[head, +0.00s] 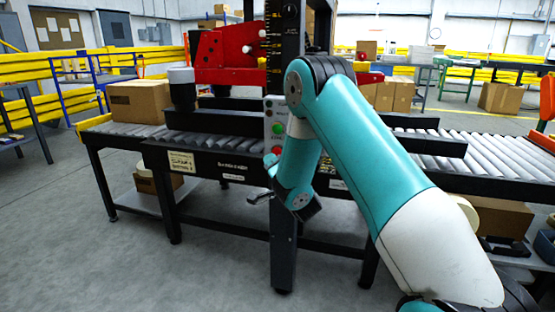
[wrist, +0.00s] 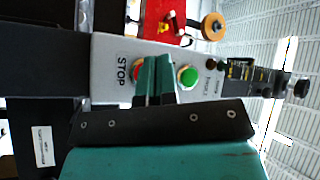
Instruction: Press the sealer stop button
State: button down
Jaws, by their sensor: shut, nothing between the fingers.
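The red stop button (wrist: 137,70) sits on the light grey control panel (wrist: 112,48) beside the printed word STOP in the wrist view, where the picture is turned sideways. My gripper (wrist: 156,60) is shut and empty, with its teal fingertips in front of the panel between the red button and the green button (wrist: 187,76). The fingers cover part of the red button. I cannot tell whether they touch it. In the head view the red button (head: 277,150) shows low on the panel (head: 269,112), below the green button (head: 278,129), with my arm close on its right.
The panel is on a dark upright post (head: 284,245) in front of the roller conveyor (head: 120,129). A cardboard box (head: 138,101) rests on the conveyor's left end. A small dark knob (wrist: 211,64) sits past the green button. The floor at front left is clear.

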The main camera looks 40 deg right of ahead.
jog(key=s+a+b, duration=0.1)
jog(key=b, duration=0.2)
jog(key=s+a+b, duration=0.2)
jog(key=b, duration=0.1)
jog(key=shift+a, duration=0.3)
dwell(0.7)
